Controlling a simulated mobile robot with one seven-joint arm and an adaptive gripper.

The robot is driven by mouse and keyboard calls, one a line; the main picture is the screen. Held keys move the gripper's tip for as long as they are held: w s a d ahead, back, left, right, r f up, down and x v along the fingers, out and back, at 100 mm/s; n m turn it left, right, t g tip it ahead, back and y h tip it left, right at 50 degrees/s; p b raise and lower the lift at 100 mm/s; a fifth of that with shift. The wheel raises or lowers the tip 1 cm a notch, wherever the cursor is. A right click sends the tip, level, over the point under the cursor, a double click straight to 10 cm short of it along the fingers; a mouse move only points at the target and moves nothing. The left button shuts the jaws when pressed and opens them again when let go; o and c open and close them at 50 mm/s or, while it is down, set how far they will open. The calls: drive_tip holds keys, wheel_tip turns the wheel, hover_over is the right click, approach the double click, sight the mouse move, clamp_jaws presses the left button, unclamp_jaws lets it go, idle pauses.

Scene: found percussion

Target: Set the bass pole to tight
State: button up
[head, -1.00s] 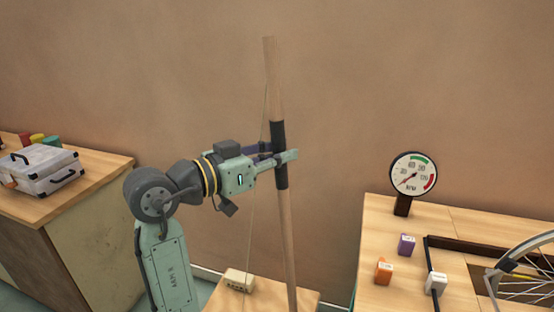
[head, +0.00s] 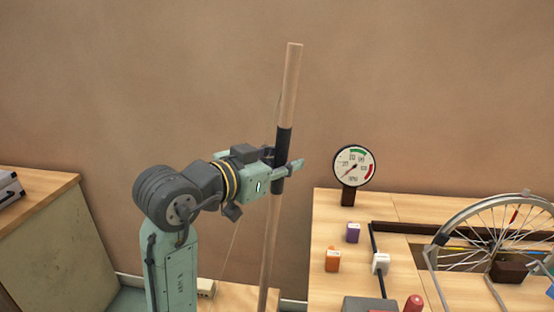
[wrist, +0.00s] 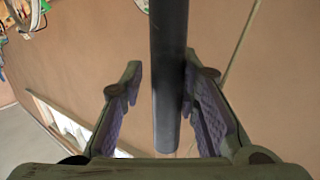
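The bass pole (head: 291,85) is a light wooden stick with a black grip (head: 283,145), standing in front of the wall with its top leaning right in the head view. My gripper (head: 287,175) is at the lower part of the black grip. In the wrist view the grip (wrist: 168,60) stands between my two open fingers (wrist: 162,90). The right finger is close to it or touching; a clear gap shows at the left finger. A thin string (head: 235,240) runs down to a small pale block (head: 206,287) with unreadable marks.
At the right, a table (head: 330,285) carries a round dial gauge (head: 353,166), a bicycle wheel (head: 510,235), and orange (head: 332,260), purple (head: 353,232) and white (head: 380,263) blocks. A cabinet (head: 45,245) with a case (head: 9,188) stands at the left.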

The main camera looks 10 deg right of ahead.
drive_tip(key=o, duration=0.4)
drive_tip(key=shift+s+d, duration=0.1)
drive_tip(key=shift+d, duration=0.25)
drive_tip(key=shift+c, duration=0.2)
drive_tip(key=shift+a, duration=0.2)
drive_tip(key=shift+s+a+r, duration=0.1)
drive_tip(key=shift+a, duration=0.1)
drive_tip(key=v, duration=1.1)
drive_tip(key=shift+s, duration=0.2)
drive_tip(key=shift+a+r, duration=0.1)
drive_tip(key=shift+a, duration=0.05)
